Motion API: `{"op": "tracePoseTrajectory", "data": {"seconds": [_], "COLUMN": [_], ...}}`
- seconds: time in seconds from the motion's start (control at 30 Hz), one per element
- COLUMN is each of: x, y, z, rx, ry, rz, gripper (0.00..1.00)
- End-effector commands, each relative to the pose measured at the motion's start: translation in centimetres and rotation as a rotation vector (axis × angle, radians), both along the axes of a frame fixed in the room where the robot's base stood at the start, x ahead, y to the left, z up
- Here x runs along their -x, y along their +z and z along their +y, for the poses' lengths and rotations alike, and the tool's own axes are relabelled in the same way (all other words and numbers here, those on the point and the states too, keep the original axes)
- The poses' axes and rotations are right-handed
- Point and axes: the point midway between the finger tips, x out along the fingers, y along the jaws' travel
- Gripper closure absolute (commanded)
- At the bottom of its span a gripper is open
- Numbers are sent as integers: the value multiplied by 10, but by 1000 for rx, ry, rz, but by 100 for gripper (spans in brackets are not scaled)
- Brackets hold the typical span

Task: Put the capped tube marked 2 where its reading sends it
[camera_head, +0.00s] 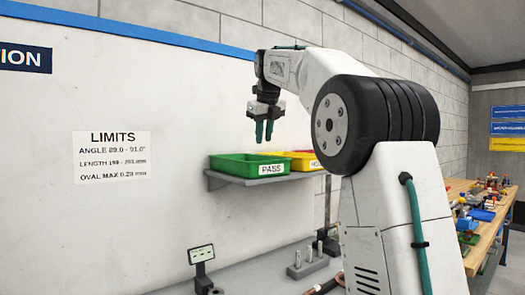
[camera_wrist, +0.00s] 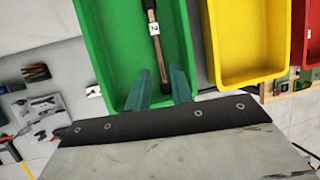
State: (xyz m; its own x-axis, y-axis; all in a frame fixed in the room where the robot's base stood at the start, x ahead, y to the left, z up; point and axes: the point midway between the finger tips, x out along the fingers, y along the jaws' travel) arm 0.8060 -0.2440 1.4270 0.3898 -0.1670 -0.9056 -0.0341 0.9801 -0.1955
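The capped tube marked 2 (camera_wrist: 156,42) is a copper-coloured tube with a white label and a dark cap at its upper end. It lies lengthwise inside the green bin (camera_wrist: 95,42) in the wrist view.
A yellow bin (camera_wrist: 248,82) and a red bin (camera_wrist: 313,40) stand to the right of the green one. The wall sign (camera_head: 112,157) lists LIMITS for angle, length and oval. A small display (camera_head: 201,254) and a stand with posts (camera_head: 308,264) are on the bench below.

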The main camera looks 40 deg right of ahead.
Motion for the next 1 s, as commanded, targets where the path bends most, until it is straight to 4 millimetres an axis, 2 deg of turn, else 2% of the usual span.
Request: {"op": "tracePoseTrajectory", "data": {"seconds": [0.13,0.37,0.47,0.57,0.77,0.87,1.0], "x": [6,11,19,41,114,157,221], "y": [17,22,18,7,-46,-81,-141], "z": [3,6,16,40,103,131,164], "rx": [1,3,29,95,280,372,493], "ry": [0,9,94,299,934,1269,1745], "rz": [-1,3,25,74,204,256,308], "gripper": [77,77,77,77,77,77,77]}}
